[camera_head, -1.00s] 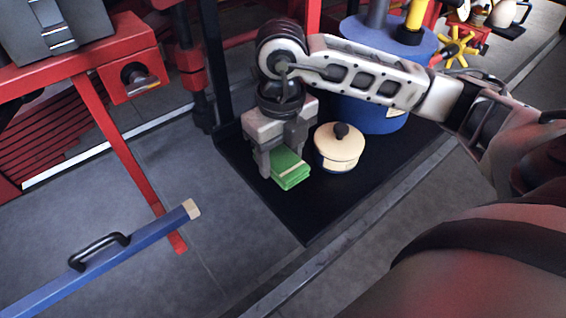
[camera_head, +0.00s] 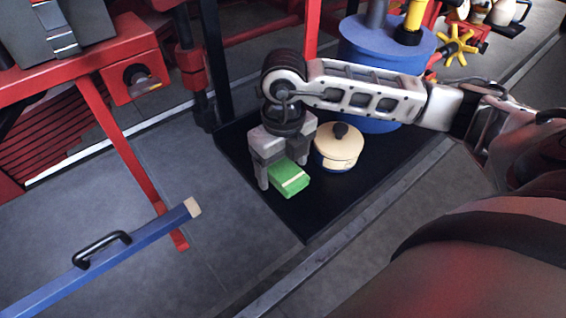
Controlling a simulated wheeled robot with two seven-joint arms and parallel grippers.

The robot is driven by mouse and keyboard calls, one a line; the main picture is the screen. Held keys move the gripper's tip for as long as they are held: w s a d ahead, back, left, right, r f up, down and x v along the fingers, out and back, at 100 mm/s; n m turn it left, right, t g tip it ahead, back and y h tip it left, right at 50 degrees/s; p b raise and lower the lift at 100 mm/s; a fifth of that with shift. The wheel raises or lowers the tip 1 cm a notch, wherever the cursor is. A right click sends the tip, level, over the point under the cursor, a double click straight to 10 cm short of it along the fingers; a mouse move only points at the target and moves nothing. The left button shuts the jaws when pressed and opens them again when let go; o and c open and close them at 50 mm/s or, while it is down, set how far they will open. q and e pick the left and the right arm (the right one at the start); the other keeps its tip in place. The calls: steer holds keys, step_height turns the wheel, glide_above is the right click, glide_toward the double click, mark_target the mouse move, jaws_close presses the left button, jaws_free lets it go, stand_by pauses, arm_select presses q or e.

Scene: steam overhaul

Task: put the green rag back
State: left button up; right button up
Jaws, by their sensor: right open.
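The green rag (camera_head: 291,180) is a folded block with a pale stripe, lying on the black tray (camera_head: 305,222). My right gripper (camera_head: 281,178) points down over the rag from above. Its two fingers stand apart, one to the left of the rag and one behind its right side. The rag's far part is hidden under the gripper. I cannot tell whether the fingers touch it. My left gripper is not in view.
A cream pot with a dark knob (camera_head: 339,147) stands close to the right of the rag. A large blue drum (camera_head: 385,48) is behind it. A red stand (camera_head: 118,152) and a blue bar with a black handle (camera_head: 110,257) are at left. Grey floor is clear in front.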

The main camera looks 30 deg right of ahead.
mark_target(284, 168)
arm_select(q)
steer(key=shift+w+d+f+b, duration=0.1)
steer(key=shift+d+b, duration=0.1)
steer(key=shift+b, duration=0.35)
arm_select(e)
step_height(284, 168, up, 12)
stand_by(0.3)
